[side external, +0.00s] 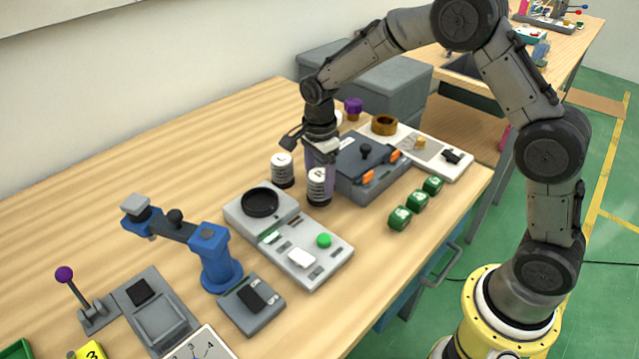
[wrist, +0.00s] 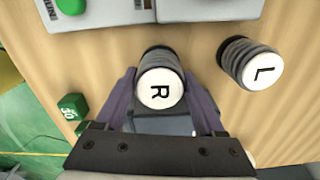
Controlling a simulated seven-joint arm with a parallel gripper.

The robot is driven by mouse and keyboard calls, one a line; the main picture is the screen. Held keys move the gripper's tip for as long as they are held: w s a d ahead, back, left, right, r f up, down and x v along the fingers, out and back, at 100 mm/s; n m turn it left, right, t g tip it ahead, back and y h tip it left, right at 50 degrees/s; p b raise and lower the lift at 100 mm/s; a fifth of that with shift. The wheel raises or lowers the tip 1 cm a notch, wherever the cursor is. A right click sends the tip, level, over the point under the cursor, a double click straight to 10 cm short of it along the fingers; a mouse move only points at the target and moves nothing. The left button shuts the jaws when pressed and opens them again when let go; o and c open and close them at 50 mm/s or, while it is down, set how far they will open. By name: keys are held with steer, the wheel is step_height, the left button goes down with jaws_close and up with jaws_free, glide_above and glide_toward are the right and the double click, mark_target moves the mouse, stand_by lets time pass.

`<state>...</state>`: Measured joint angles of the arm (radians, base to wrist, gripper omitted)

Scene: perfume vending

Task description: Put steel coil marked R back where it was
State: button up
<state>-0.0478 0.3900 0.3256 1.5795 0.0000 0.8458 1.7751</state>
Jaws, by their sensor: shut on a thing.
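The steel coil marked R (wrist: 160,90) has a white top cap with a black R. In the wrist view it sits between the two fingers of my gripper (wrist: 160,100), which is shut on it. In the side view the R coil (side external: 318,188) is upright at or just above the table, between the grey device and the dark grey box; I cannot tell whether it touches the wood. My gripper (side external: 321,165) comes down on it from above. The steel coil marked L (wrist: 251,63) stands apart to its right in the wrist view; it also shows in the side view (side external: 283,170).
A grey device (side external: 318,262) with a black round well (side external: 260,203) and green button is close in front. A dark grey box (side external: 372,165) with orange latches stands close to the right. Green cubes (side external: 417,201) line the right edge. Bare wood lies left of the L coil.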

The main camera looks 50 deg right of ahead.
steer(key=shift+f, duration=0.8)
steer(key=shift+f, duration=0.2)
steer(key=o, duration=1.6)
